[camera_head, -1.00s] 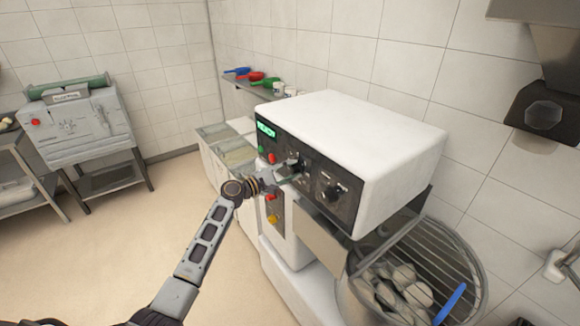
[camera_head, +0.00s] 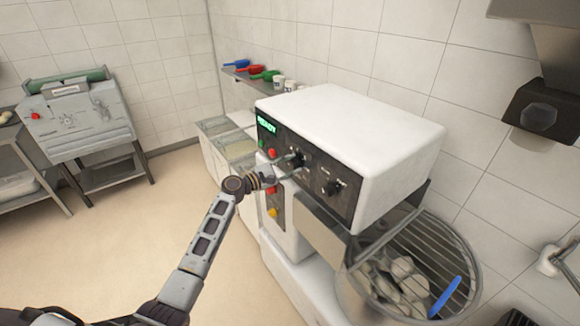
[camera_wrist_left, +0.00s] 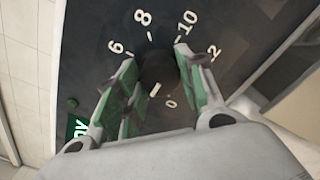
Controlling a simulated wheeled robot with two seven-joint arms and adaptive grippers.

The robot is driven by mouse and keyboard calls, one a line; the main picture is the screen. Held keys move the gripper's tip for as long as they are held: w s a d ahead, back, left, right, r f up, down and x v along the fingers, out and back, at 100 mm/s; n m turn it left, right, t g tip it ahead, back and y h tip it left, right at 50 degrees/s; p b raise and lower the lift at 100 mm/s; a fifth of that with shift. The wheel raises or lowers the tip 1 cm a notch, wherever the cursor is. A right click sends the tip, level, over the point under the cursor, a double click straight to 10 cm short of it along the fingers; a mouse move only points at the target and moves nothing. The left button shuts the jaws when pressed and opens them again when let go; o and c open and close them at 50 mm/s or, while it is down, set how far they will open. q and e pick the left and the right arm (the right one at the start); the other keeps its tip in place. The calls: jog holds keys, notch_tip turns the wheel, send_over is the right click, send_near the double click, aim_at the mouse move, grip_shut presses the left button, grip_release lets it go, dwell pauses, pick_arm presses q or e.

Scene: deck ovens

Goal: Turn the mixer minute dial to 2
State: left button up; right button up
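The mixer (camera_head: 350,130) is a white machine with a dark front panel, a green lit display and two dark dials. My left gripper (camera_head: 293,167) is at the upper-left dial (camera_head: 299,160). In the left wrist view, the gripper's green-padded fingers (camera_wrist_left: 158,88) are apart, one on each side of the dark knob (camera_wrist_left: 158,68). I cannot tell whether they touch it. Printed 6, 8, 10, a partly hidden 2-ending number and 0 surround the knob. A white mark lies near the 0; I cannot tell if it is the pointer. My right gripper is out of view.
The other dial (camera_head: 333,188) sits close by, right of the gripper. Red (camera_head: 271,190) and yellow (camera_head: 272,212) buttons are below it. A guarded bowl (camera_head: 425,265) stands at the lower right. A shelf with coloured scoops (camera_head: 250,70) is behind.

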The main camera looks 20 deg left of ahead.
pick_arm(q)
jog(key=o, duration=0.3)
jog(key=shift+s+a, duration=0.1)
jog(key=shift+v, duration=5.9)
